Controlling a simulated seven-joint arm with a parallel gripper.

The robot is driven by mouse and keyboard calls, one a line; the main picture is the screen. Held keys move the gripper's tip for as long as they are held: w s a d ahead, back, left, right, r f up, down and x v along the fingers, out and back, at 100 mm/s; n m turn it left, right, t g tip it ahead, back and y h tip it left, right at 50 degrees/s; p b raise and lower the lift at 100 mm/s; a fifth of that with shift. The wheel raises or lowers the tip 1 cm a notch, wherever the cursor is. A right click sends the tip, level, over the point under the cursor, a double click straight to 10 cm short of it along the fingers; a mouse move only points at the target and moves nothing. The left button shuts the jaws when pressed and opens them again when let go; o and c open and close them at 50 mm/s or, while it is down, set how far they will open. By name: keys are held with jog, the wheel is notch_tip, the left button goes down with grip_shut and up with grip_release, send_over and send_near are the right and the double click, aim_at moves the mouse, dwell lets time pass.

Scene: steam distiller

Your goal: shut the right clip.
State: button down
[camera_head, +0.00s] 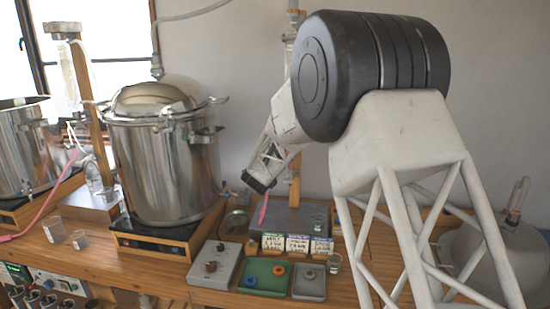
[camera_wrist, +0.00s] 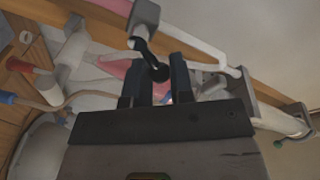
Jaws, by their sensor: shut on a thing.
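The fingers are shut on the lever's ball end. Something pink and blue shows behind the fingers and is partly hidden. In the head view my gripper (camera_head: 258,183) is tilted down, right of the steel pot and near a wooden post. The clip is too small or hidden to make out there.
The steel pot (camera_head: 165,175) stands on a hot plate (camera_head: 150,243) to the left. Small labelled boxes (camera_head: 297,243), a green tray (camera_head: 265,275) and a grey switch box (camera_head: 213,266) crowd the bench below my gripper. A round vessel (camera_head: 490,252) stands at right.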

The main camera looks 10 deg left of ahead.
jog(key=shift+d+f, duration=0.1)
dwell(0.3)
jog(key=c, duration=1)
grip_release()
jog(key=shift+s, duration=0.1)
jog(key=s+a, duration=0.1)
jog(key=s, duration=0.6)
jog(key=shift+s, duration=0.25)
jog(key=shift+a, duration=0.1)
jog(key=shift+r, duration=0.2)
